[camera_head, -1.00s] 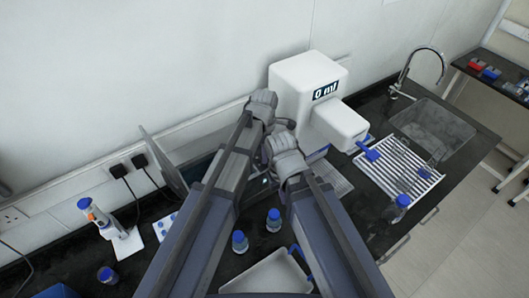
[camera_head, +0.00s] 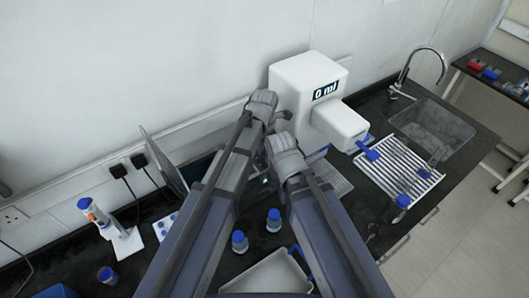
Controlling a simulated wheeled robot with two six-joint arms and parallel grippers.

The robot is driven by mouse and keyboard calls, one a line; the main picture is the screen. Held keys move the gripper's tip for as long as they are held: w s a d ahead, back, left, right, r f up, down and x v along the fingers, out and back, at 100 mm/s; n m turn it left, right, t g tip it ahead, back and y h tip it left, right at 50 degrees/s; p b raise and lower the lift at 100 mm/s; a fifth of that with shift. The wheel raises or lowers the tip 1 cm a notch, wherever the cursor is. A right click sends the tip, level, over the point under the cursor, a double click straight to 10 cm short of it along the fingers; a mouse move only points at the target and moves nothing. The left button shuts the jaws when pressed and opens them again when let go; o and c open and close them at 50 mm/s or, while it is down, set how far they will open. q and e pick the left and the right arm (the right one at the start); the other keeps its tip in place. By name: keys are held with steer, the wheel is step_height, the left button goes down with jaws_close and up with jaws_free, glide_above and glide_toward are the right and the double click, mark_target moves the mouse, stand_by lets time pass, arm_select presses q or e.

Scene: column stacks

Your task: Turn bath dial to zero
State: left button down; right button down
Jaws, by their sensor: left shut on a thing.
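The bath, a dark box with a raised grey lid (camera_head: 165,160), stands on the counter behind and between my arms. My arms hide most of its body, and I cannot make out the dial. My left gripper (camera_head: 262,178) is low at the bath's front, mostly hidden by my own arm links. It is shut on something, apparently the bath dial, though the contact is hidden. My right arm reaches in beside it; its jaws are hidden behind its own links.
A white dispenser (camera_head: 300,85) reading "0 ml" stands behind right, with a drying rack (camera_head: 395,168) and sink (camera_head: 435,130) beyond. Two blue-capped bottles (camera_head: 240,241) (camera_head: 274,220) and a white tray (camera_head: 262,275) sit between my arms. A pipette stand (camera_head: 120,240) is at left.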

arm_select(q)
steer(key=shift+s, duration=0.1)
stand_by(0.3)
steer(key=c, duration=0.5)
jaws_free()
step_height(320, 180, up, 8)
steer(key=p, duration=0.8)
steer(key=shift+f, duration=0.1)
